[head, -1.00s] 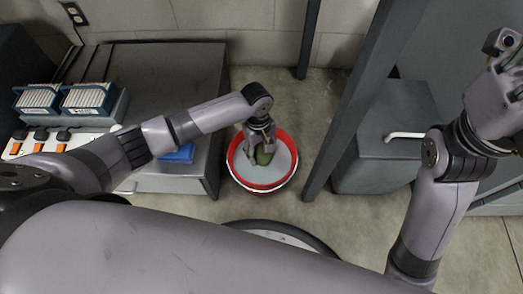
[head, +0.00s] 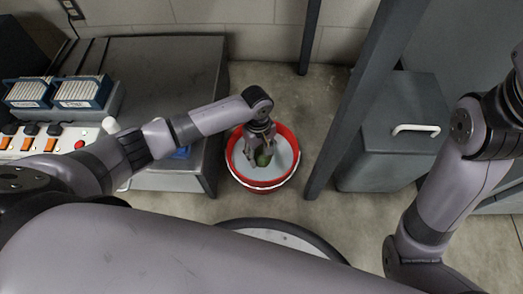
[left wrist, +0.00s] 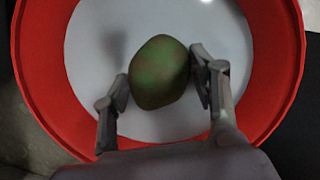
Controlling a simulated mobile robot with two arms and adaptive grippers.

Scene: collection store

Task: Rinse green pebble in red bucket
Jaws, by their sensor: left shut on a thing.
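The red bucket (head: 290,139) stands on the floor in the middle of the head view, with a pale, flat surface inside it. My left gripper (head: 259,155) reaches down over the bucket and is shut on the green pebble (head: 264,158). In the left wrist view the rounded, mottled green-brown pebble (left wrist: 160,72) sits between the two fingers, inside the ring of the bucket's red rim (left wrist: 285,65). I cannot tell whether the pebble touches the surface below.
A dark post (head: 345,110) and a grey bin (head: 385,150) with a white handle stand to the right. Some floor is clear around the bucket.

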